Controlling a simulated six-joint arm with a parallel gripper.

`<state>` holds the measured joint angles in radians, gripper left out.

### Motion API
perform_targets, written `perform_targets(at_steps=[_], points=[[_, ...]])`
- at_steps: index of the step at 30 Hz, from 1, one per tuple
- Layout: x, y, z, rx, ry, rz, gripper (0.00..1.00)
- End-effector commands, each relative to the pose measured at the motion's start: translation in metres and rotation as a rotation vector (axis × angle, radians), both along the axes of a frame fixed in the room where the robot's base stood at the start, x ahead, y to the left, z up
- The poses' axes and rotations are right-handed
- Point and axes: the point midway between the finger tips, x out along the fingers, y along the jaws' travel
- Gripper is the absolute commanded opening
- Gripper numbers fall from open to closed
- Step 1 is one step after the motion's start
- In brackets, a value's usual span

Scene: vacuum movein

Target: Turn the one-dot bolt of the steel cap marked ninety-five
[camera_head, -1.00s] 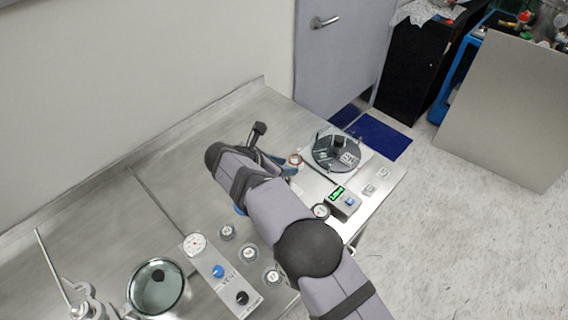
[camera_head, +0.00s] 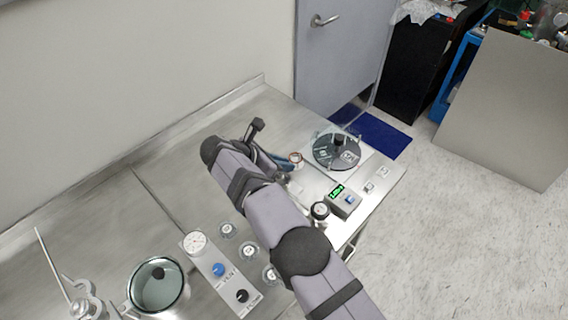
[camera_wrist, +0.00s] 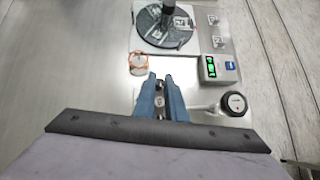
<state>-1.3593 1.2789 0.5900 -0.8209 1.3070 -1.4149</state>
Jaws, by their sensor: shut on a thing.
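My gripper (camera_wrist: 160,100) points down with its blue fingers shut on a small metal piece (camera_wrist: 160,112). A metal bar (camera_wrist: 203,106) shows right of the fingers and reaches a round black knob (camera_wrist: 235,104) with a white top and a small red mark. I cannot tell for certain that bar and held piece are one. The knob stands upright in the head view (camera_head: 320,211). A dark round plate (camera_head: 326,153) with white labels and a black centre post lies beyond my gripper. The labels and any bolt dots are too small to read.
A meter (camera_head: 345,200) with a green display stands beside the plate. An orange-rimmed glass piece (camera_wrist: 139,62) lies close ahead of the fingers. Several small labelled discs, a panel with knobs (camera_head: 220,272) and a glass-topped pot (camera_head: 146,296) are nearer. The table's back left is clear.

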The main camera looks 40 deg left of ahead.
Motion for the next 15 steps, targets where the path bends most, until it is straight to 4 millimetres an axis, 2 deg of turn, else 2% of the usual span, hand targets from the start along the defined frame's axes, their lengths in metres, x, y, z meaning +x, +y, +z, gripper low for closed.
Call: perform_targets(at_steps=[15], points=[[0.0004,0.0012,0.0023,0.011,-0.003,-0.058,0.00]])
